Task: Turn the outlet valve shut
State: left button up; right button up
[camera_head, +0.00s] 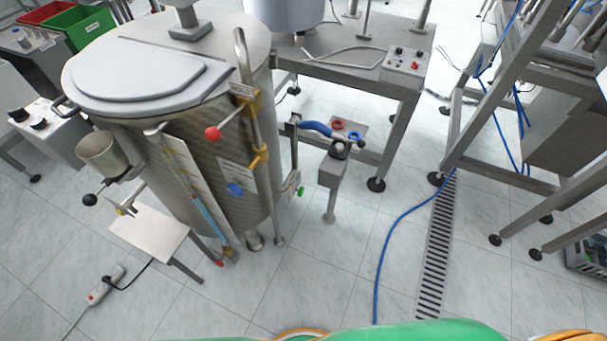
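A large steel tank (215,155) with a grey lid (135,75) stands at the left centre. Several handles show on and beside it: a lever with a red ball knob (212,133), a blue knob (235,188) low on its wall, and a small green handle (300,191) at its lower right. A blue-gripped lever (318,128) lies roughly level across the top of a grey post (331,180) to the right of the tank. No label readable here says which is the outlet valve, so I cannot tell. Neither gripper is in view.
A steel table (375,85) with a small control box (405,62) stands behind. A small white bench (148,230) is at the tank's front left. A blue hose (385,245) and floor drain (437,245) run at the right. Tiled floor in front is mostly clear.

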aim_at(302, 188)
jog(key=i+l+u, duration=0.15)
jog(key=l, duration=0.3)
jog(key=i+l+u, duration=0.15)
jog(key=l, duration=0.35)
jog(key=i+l+u, duration=0.2)
jog(key=l, duration=0.35)
jog(key=i+l+u, duration=0.15)
jog(key=l, duration=0.35)
jog(key=i+l+u, duration=0.15)
jog(key=l, duration=0.4)
jog(key=l+u, duration=0.1)
jog(key=l, duration=0.25)
jog(key=i+l+u, duration=0.1)
jog(key=l, duration=0.25)
